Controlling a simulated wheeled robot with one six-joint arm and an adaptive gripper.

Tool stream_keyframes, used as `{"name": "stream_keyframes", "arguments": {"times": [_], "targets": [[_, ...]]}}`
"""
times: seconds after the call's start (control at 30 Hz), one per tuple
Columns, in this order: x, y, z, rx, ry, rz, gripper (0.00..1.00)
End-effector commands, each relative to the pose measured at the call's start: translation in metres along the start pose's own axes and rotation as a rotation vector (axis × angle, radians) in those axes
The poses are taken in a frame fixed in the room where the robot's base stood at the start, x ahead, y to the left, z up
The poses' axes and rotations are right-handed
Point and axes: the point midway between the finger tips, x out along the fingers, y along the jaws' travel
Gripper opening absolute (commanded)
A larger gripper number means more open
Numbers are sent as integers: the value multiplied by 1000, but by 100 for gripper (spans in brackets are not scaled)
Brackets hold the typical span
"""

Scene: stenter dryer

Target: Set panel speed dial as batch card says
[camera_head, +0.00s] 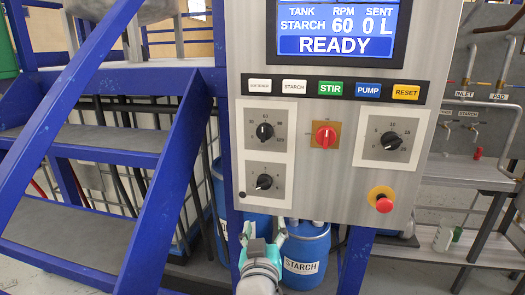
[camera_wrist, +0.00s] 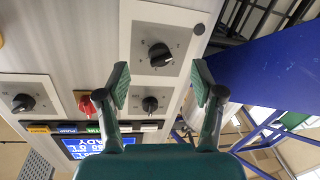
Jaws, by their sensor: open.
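The control panel (camera_head: 330,185) carries three black knobs. The upper-left dial (camera_head: 265,131) has a scale with marks up to about 120. The lower-left dial (camera_head: 264,182) and right dial (camera_head: 391,141) have other scales. Which one sets speed is not labelled legibly. My gripper (camera_head: 264,230) is open and empty below the lower-left dial. In the wrist view the lower-left dial (camera_wrist: 160,55) shows beyond and between my fingers (camera_wrist: 162,80), apart from them. No batch card is visible.
A red selector (camera_head: 325,136) sits between the dials, below a button row with STIR (camera_head: 331,89). A red emergency button (camera_head: 383,201) is at lower right. Blue stairs (camera_head: 165,180) stand left. Blue starch drums (camera_head: 305,250) stand under the panel. Pipework (camera_head: 490,100) is at right.

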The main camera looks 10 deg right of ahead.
Motion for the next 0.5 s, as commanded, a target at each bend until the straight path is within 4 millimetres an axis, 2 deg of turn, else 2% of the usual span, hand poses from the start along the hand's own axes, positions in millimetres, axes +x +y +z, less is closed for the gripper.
{"name": "stream_keyframes", "arguments": {"times": [0.03,0.3,0.4,0.5], "targets": [[4,-1,-23,20,10,16,67],[9,4,-120,128,10,100,67],[6,6,-148,167,5,124,67],[4,9,-167,197,1,140,67]]}}
